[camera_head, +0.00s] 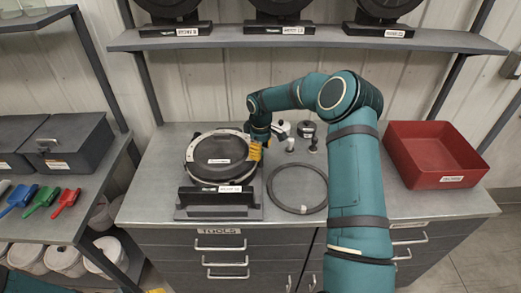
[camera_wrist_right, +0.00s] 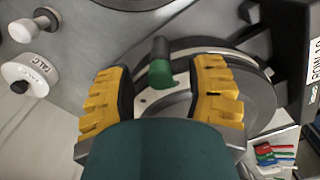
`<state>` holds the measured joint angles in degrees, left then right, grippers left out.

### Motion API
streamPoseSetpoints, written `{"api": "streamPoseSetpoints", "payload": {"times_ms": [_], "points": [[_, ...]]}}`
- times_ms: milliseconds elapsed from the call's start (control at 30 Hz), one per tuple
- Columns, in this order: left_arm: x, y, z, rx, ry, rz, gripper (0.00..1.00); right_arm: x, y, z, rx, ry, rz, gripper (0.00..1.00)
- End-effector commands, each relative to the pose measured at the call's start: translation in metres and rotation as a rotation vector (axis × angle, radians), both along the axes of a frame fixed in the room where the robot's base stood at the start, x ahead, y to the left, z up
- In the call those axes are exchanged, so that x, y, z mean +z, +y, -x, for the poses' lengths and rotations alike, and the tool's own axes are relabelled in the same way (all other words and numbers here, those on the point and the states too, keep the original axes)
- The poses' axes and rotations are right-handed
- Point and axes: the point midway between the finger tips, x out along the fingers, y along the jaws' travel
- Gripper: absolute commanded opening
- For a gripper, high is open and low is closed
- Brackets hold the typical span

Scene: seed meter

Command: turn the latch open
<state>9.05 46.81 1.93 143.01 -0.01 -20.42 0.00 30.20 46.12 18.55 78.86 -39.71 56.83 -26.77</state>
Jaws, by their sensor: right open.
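The round seed meter (camera_head: 215,172) with a black lid and pale rim sits in a dark stand (camera_head: 219,211) on the bench. In the wrist view, the latch (camera_wrist_right: 160,65), a short peg with a dark top and green lower part, stands out from the meter's side. My right gripper (camera_wrist_right: 163,82) is open, with its yellow fingers on either side of the latch; I cannot tell whether they touch it. In the head view, the right gripper (camera_head: 256,151) is at the meter's right edge, and the latch is hidden there. My left gripper is not in view.
A dark ring (camera_head: 298,188) lies flat on the bench, right of the meter. Small knobs and parts (camera_head: 306,130) stand behind it. A red bin (camera_head: 432,153) is at the right. A shelf (camera_head: 310,40) with more meters runs along the back. Coloured scoops (camera_head: 42,199) lie at left.

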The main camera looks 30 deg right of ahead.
Motion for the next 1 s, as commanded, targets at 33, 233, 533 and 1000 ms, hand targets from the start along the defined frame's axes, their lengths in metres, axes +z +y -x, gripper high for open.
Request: {"api": "streamPoseSetpoints", "payload": {"times_ms": [33, 233, 533, 1000], "points": [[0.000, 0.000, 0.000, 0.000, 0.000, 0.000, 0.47, -0.001, 0.000, 0.000, 0.000, 0.000, 0.000, 0.54], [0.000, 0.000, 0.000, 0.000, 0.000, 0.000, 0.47, -0.001, 0.000, 0.000, 0.000, 0.000, 0.000, 0.54], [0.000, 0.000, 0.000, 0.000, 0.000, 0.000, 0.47, -0.001, 0.000, 0.000, 0.000, 0.000, 0.000, 0.00], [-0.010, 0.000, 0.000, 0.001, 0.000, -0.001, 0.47, -0.002, 0.001, -0.001, -0.124, -0.001, 0.000, 0.00]]}}
